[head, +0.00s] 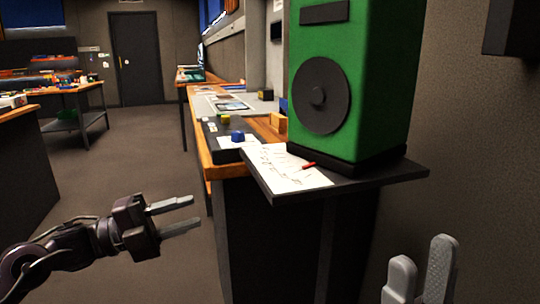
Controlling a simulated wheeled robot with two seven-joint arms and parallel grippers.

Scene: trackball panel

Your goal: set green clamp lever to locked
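I cannot make out a green clamp lever for certain. A dark panel (215,146) lies on the wooden bench, with a blue knob-like piece (238,136) and a small yellow-green piece (224,118) on or beside it; they are too small to identify. My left gripper (193,212) is open and empty over the floor, left of the bench and nearer to me. My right gripper (423,252) shows only its two fingers, spread apart with nothing between them, at the bottom right, below the dark shelf.
A large green box with a round black disc (385,70) stands on a dark shelf (395,173) beside the bench. A paper sheet (285,178) and a red pen (309,165) lie there. A wall is at right. Open floor (150,150) is at left.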

